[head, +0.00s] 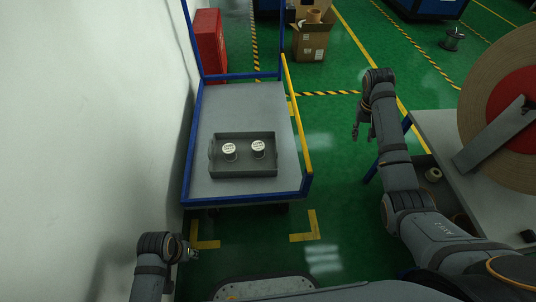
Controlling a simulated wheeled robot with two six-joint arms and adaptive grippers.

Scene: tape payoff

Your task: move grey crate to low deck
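The grey crate (243,174) is a shallow tray holding two white-topped dark cylinders. It rests on the grey deck (245,103) of a blue-framed cart, toward the deck's near end. My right gripper (363,133) hangs over the green floor right of the cart, clear of the crate. Its fingers look parted, with nothing between them. My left gripper (193,254) is low at the left, in front of the cart's near left corner and apart from the crate. Its fingers are too small to read.
A yellow rail (297,115) runs along the cart's right side. A white wall (90,120) stands close on the left. At the right is a grey bench (440,128) with a big tape reel (487,100). A cardboard box (311,46) and red cabinet (207,45) stand behind.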

